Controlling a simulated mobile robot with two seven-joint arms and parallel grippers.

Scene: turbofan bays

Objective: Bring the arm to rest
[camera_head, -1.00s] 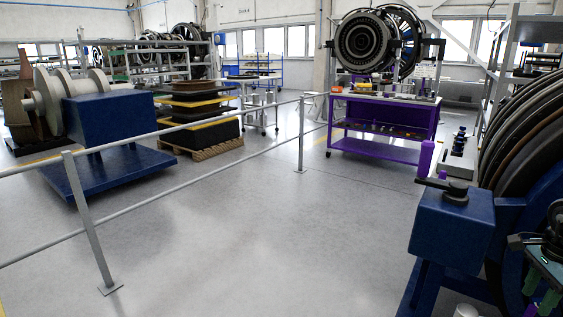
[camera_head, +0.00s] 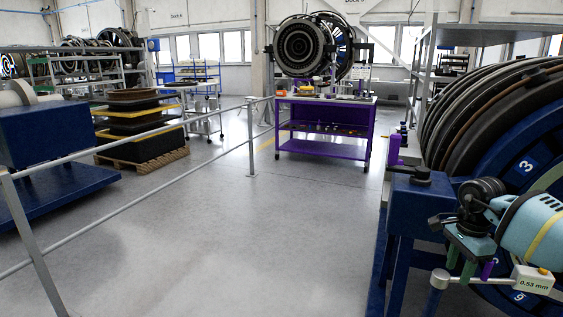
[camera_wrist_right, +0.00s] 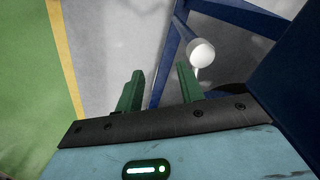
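My right arm, light blue with a yellow stripe, comes in from the right edge in the head view. Its gripper (camera_head: 460,267) has green fingers pointing down beside the large dark-ringed fan on the blue stand. In the right wrist view the two green fingers of the gripper (camera_wrist_right: 159,86) stand apart with nothing between them. My left gripper is not in view.
A white gauge box (camera_head: 533,280) reading "0.53 mm" and a white ball (camera_head: 439,279) are close to the right gripper. The blue stand (camera_head: 416,205) is just left of it. A purple cart (camera_head: 322,128) stands ahead. A grey railing (camera_head: 130,208) runs left; the middle floor is clear.

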